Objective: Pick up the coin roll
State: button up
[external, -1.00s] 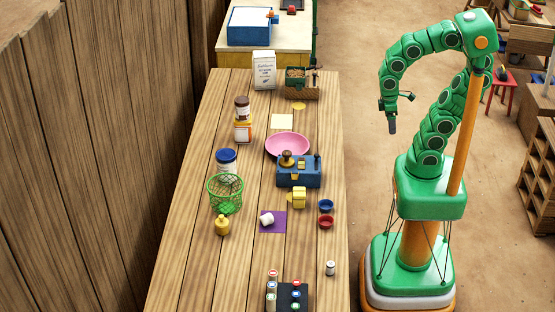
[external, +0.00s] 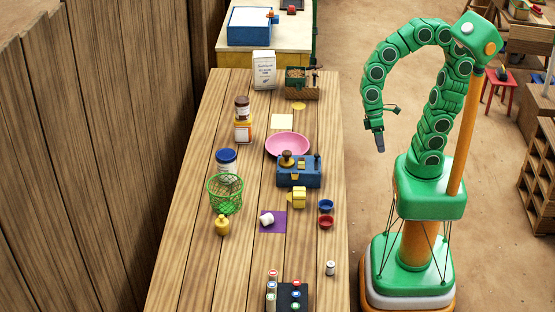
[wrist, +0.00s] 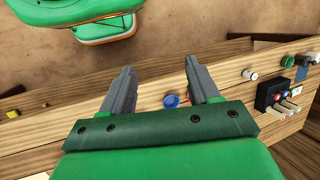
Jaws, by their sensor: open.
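A small pale cylinder with a dark band (external: 330,268) stands upright near the table's right edge, low in the external view. In the wrist view it shows right of the fingers (wrist: 250,74). A white short roll (external: 266,218) lies on a purple mat (external: 278,226). I cannot tell for sure which one is the coin roll. My gripper (external: 379,143) hangs beyond the table's right edge in the external view, apart from both. In the wrist view my gripper (wrist: 159,68) is open, with nothing between the fingers.
A black rack (external: 303,304) with several colour-topped pieces stands beside the pale cylinder. A blue bowl (external: 325,206) and a red bowl (external: 325,222) sit near the right edge. A blue device (external: 300,179), pink bowl (external: 287,145) and green basket (external: 224,195) stand farther back.

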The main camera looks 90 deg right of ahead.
aim_at(331, 272)
jog(key=w+a+f+m+g+y, duration=0.1)
jog(key=w+a+f+m+y, duration=0.25)
jog(key=a, duration=0.95)
jog(key=w+a+m+g+y, duration=0.2)
jog(key=w+a+y, duration=0.4)
jog(key=a, duration=0.6)
jog(key=w+a+f+m+t, duration=0.1)
jog(key=w+a+f+m, duration=0.2)
jog(key=f, duration=0.3)
jog(key=w+a+f+m+t, duration=0.1)
jog(key=w+a+f+m, duration=0.1)
jog(key=a+f+m, duration=0.2)
jog(key=w+a+f+m+t, duration=0.1)
jog(key=w+a+f+m, duration=0.2)
jog(key=f, duration=0.6)
jog(key=shift+w+a+f+m+t, duration=0.2)
jog(key=shift+w+f+m+t, duration=0.15)
jog(key=shift+m, duration=0.2)
jog(key=shift+x, duration=1.2)
jog(key=shift+s+a+f, duration=0.1)
jog(key=shift+s+a, duration=0.05)
jog(key=shift+a, duration=0.75)
jog(key=shift+s+a+f, duration=0.1)
jog(key=shift+a, duration=0.8)
jog(key=shift+y+x, duration=0.25)
jog(key=shift+x, duration=0.6)
grip_shut()
